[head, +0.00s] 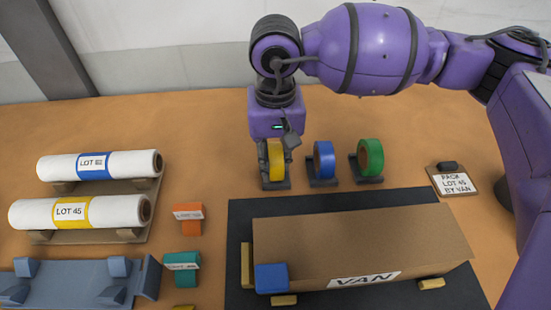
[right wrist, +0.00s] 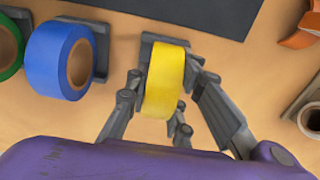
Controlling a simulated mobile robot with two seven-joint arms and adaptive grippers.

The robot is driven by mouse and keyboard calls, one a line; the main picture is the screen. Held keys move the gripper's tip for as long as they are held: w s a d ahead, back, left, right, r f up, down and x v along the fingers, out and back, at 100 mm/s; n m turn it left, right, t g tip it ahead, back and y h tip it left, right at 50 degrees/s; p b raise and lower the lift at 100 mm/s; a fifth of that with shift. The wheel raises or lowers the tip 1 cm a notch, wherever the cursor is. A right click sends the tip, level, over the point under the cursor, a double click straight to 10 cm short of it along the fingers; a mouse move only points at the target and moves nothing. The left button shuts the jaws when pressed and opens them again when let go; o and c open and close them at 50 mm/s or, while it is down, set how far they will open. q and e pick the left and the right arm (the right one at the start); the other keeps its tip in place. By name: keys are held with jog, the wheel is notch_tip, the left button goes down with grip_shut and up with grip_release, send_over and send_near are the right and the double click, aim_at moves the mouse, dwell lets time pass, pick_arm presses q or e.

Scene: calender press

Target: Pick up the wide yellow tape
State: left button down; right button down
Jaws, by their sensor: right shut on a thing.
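The wide yellow tape (head: 275,158) stands upright on its small dark holder (head: 276,186), at the left end of a row of three tapes in the head view. My right gripper (head: 272,158) comes down on it from above. In the right wrist view the yellow tape (right wrist: 165,80) sits between the two fingers of my right gripper (right wrist: 160,115), which are shut on its sides. The tape still appears to be at its holder; whether it is clear of it I cannot tell. My left gripper is not in view.
A blue tape (head: 324,158) and a green tape (head: 370,157) stand close to the right. A cardboard box (head: 360,240) labelled VAN lies in front on a dark mat (head: 240,215). White rolls (head: 110,163) lie at left. A clipboard (head: 452,182) lies at right.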

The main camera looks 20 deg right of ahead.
aim_at(274, 149)
jog(key=shift+r, duration=0.35)
notch_tip(274, 149, up, 2)
jog(key=shift+a+r, duration=0.15)
jog(key=shift+r, duration=0.1)
jog(key=s+a+r+b, duration=0.1)
jog(key=s+a+r, duration=0.7)
jog(key=s, duration=0.3)
jog(key=shift+r, duration=0.75)
jog(key=shift+a, duration=0.1)
jog(key=c, duration=2.2)
grip_release()
jog(key=c, duration=0.3)
grip_shut()
